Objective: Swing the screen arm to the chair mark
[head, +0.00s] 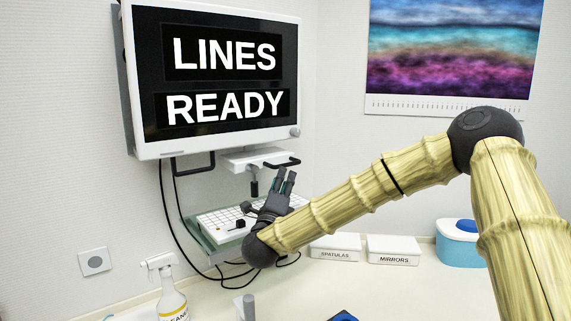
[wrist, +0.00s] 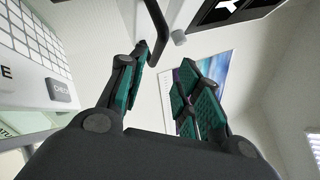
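The screen (head: 217,72) hangs on the wall at the upper left and reads "LINES READY"; its lower corner shows in the wrist view (wrist: 235,12). Below it is a white bracket (head: 245,158) with a black handle (head: 284,163), which also shows in the wrist view (wrist: 157,20). My gripper (head: 286,178) points up just below this handle. In the wrist view, my gripper (wrist: 162,72) has its green-padded fingers apart, with nothing held between them. The handle's end looks close to the left finger; I cannot tell whether they touch. I cannot make out a chair mark.
A keyboard (head: 220,222) on a glass shelf lies beside my gripper, with black cables hanging around it.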

